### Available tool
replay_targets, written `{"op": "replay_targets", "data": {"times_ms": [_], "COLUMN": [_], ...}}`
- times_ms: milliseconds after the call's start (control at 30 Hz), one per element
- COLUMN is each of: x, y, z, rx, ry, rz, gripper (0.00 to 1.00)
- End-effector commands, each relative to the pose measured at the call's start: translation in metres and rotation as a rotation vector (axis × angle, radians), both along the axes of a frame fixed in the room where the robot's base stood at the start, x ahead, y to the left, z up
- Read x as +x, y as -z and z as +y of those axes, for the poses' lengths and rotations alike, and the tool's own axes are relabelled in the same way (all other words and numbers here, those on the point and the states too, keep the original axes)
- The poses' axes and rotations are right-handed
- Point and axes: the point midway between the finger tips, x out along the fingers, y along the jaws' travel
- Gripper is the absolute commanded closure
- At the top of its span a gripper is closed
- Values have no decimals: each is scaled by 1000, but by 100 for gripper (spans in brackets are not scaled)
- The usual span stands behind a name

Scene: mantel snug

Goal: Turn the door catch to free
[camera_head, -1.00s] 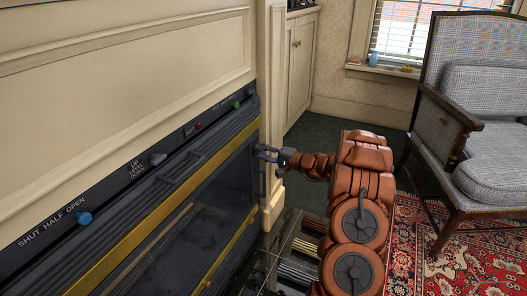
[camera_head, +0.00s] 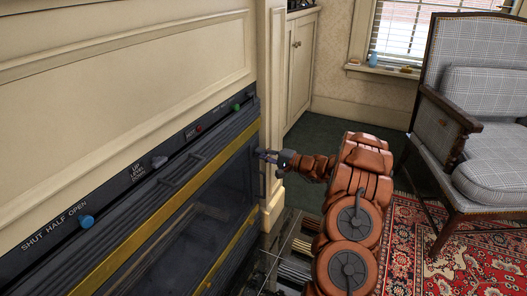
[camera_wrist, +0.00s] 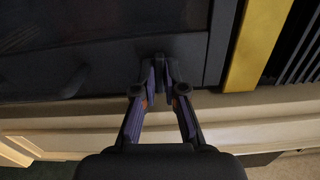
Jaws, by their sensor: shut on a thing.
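The door catch (camera_wrist: 159,68) is a small dark piece at the side edge of the dark stove door (camera_head: 190,232). In the wrist view my gripper (camera_wrist: 160,82) has its two fingers closed in on the catch, one on each side. In the head view my gripper (camera_head: 267,157) reaches in from the right to the door's right edge, and the catch there is too small and covered to make out. The catch's turned position cannot be told. The door has a glass pane and stands against its frame.
A control strip above the door carries a blue knob (camera_head: 86,222), a grey knob (camera_head: 159,162), a red light (camera_head: 198,128) and a green light (camera_head: 236,108). A yellow bar (camera_head: 150,215) runs along the door top. A checked armchair (camera_head: 492,110) stands right on a patterned rug (camera_head: 465,262).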

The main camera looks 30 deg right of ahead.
Motion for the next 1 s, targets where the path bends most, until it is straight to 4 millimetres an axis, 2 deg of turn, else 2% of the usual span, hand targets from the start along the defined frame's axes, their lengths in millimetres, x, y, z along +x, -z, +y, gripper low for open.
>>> {"op": "replay_targets", "data": {"times_ms": [67, 1000], "x": [1, 1], "y": [-7, -8], "z": [0, -1], "rx": [18, 273], "ry": [0, 0], "rz": [1, 155], "gripper": [100, 100]}}
